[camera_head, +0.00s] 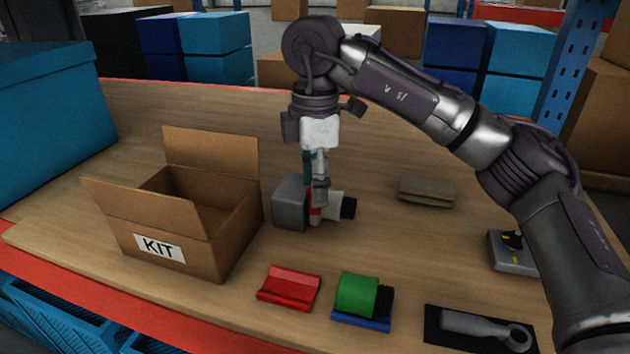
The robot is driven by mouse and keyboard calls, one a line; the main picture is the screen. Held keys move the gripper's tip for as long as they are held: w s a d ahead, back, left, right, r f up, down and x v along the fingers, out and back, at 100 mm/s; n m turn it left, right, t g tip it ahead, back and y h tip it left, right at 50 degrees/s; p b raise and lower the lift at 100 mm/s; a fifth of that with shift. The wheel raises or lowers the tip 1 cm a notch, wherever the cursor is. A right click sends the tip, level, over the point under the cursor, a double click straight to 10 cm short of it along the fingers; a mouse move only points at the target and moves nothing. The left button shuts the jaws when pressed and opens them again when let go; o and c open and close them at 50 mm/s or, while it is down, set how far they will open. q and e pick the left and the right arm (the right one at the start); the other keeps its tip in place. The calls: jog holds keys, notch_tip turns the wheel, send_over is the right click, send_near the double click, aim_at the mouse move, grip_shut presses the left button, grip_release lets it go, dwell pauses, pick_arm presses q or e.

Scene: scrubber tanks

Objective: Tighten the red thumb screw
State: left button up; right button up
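A grey block (290,203) stands on the wooden table near the middle. A white cylinder (333,206) with a black end (348,208) sticks out from its right side. A small red part (314,213), which looks like the thumb screw, shows between block and cylinder. My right gripper (318,198) points down over this spot, its fingers overlapping the red part. The fingers are seen edge-on and hide much of it, so I cannot tell whether they are shut on it. My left gripper is not in view.
An open cardboard KIT box (190,215) stands left of the block. In front lie a red object (289,288), a green roll (357,294) on a blue base, and a grey tool (485,329) on a black mat. A brown pad (426,191) lies to the right.

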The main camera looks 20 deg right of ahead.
notch_tip(320, 180, up, 12)
dwell(0.6)
